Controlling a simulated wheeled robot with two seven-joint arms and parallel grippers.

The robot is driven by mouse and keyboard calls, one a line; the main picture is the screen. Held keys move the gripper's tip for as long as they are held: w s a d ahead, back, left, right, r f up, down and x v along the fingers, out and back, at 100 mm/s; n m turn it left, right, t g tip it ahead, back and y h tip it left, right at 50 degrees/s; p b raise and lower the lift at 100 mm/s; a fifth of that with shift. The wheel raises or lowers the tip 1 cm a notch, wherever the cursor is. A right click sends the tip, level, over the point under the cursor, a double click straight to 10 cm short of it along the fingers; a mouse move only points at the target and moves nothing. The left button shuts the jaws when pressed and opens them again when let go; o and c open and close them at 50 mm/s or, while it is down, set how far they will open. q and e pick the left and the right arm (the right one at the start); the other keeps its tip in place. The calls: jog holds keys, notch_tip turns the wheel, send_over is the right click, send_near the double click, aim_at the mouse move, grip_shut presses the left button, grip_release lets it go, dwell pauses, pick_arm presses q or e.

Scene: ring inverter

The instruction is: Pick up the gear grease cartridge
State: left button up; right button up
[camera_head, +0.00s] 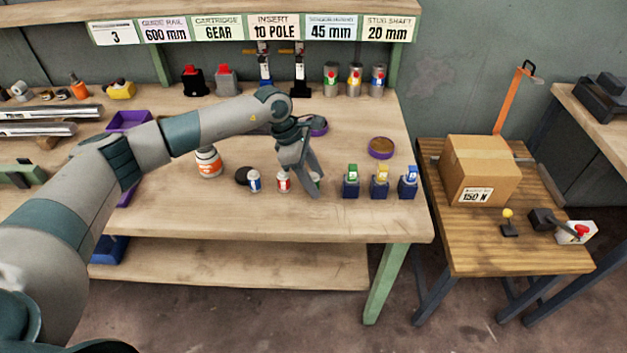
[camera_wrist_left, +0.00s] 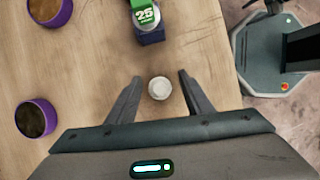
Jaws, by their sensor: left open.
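Small white cartridges stand in a row on the workbench: one with a blue band (camera_head: 254,181), one with a red band (camera_head: 284,181), and one with green (camera_head: 316,178) mostly hidden by my left gripper. Which is the gear grease I cannot read from their labels. My left gripper (camera_head: 309,187) points down at the green one, open. In the left wrist view, a round white cartridge top (camera_wrist_left: 160,88) sits between the two spread fingers of the gripper (camera_wrist_left: 160,82), apart from both. My right gripper is not in view.
Blue blocks with coloured tops (camera_head: 351,181) stand just right of the gripper; a block marked 25 (camera_wrist_left: 148,22) shows in the wrist view. Purple round tubs (camera_head: 381,148) sit behind. A white-orange jar (camera_head: 208,163) and black disc (camera_head: 243,176) are left. The front bench strip is clear.

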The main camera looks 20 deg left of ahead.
aim_at(314, 174)
pick_arm(q)
jog(key=shift+c, duration=0.4)
jog(key=c, duration=1.1)
jog(key=shift+o, duration=0.2)
jog(key=shift+r+b, duration=0.35)
jog(key=shift+r, duration=0.1)
notch_tip(314, 174, up, 3)
jog(key=shift+r+b, duration=0.1)
jog(key=shift+b, duration=0.55)
jog(key=s+d+r+b, duration=0.3)
jog(key=s+d+r, duration=0.3)
jog(key=s, duration=0.3)
jog(key=shift+s+d+r, duration=0.15)
jog(key=shift+d+r, duration=0.25)
jog(key=shift+d, duration=0.15)
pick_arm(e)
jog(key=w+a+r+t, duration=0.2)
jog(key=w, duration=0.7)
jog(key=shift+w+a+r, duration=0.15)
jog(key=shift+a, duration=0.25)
